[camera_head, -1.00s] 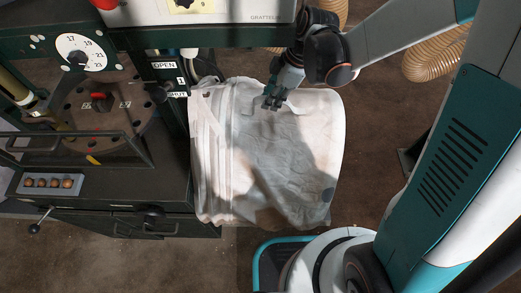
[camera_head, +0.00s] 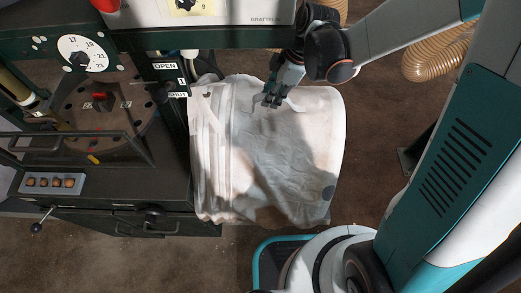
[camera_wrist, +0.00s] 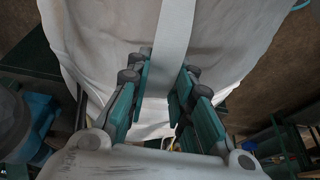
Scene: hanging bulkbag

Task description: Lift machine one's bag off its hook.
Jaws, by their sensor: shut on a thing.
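The large white bag (camera_head: 290,150) hangs beside the dark green machine, its cloth creased and its left side pleated. It also fills the upper part of the wrist view (camera_wrist: 95,45). My gripper (camera_head: 271,100) is at the upper middle of the bag in the head view. In the wrist view, a pale strap (camera_wrist: 176,32) of the bag runs down between the fingers of my gripper (camera_wrist: 165,88), which is shut on it. I cannot make out the hook in either view, nor whether the strap is still on one.
The machine carries a white dial (camera_head: 82,53), an OPEN/SHUT plate (camera_head: 168,80) and a dark cabinet (camera_head: 120,185) left of the bag. A ribbed tan hose (camera_head: 432,62) lies at upper right. Brown floor (camera_head: 375,120) is open right of the bag.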

